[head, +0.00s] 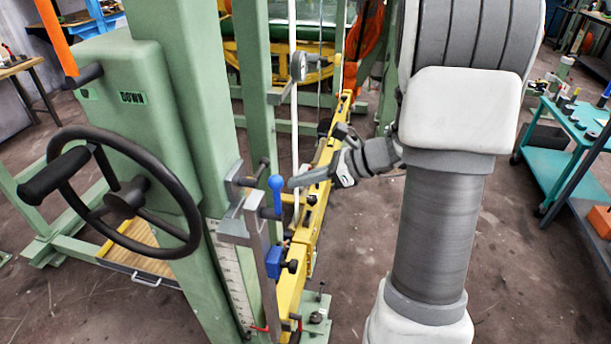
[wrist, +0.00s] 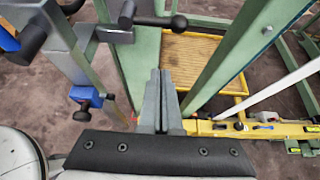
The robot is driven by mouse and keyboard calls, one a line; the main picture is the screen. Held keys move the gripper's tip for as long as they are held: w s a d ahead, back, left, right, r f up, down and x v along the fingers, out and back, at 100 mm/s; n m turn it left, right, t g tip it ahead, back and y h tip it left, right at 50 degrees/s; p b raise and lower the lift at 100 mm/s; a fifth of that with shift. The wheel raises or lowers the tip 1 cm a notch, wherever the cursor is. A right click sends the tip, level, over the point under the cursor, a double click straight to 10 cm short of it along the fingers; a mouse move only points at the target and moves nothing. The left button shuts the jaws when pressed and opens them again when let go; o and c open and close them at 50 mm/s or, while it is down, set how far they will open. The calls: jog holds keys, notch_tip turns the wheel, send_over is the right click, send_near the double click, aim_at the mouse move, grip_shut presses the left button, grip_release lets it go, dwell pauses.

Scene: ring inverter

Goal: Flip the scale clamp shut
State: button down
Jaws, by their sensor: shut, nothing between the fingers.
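A white scale strip (head: 233,275) runs down the green column. A grey metal clamp bracket (head: 238,230) sits by its upper end, with a blue-knobbed lever (head: 276,185) standing upright and a black-ball lever (head: 263,164) behind it. I cannot tell for sure which lever belongs to the scale clamp. In the wrist view the black ball (wrist: 179,22) ends a short horizontal rod at the top. My gripper (head: 292,183) is shut and empty, its fingertips close to the right of the blue knob; contact is unclear. Its fingers also show in the wrist view (wrist: 160,74).
A black handwheel (head: 118,200) stands left of the column. A yellow beam (head: 312,215) with knobs runs under my gripper, and a blue block (head: 276,262) sits low on the upright bar. A thin white pole (head: 294,110) rises behind. A teal cart (head: 560,135) is far right.

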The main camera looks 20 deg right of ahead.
jog(key=w+a, duration=0.3)
jog(key=a, duration=0.2)
jog(key=shift+w+r+p, duration=0.3)
jog(key=shift+r, duration=0.15)
jog(key=shift+b, duration=0.3)
jog(key=shift+r, duration=0.1)
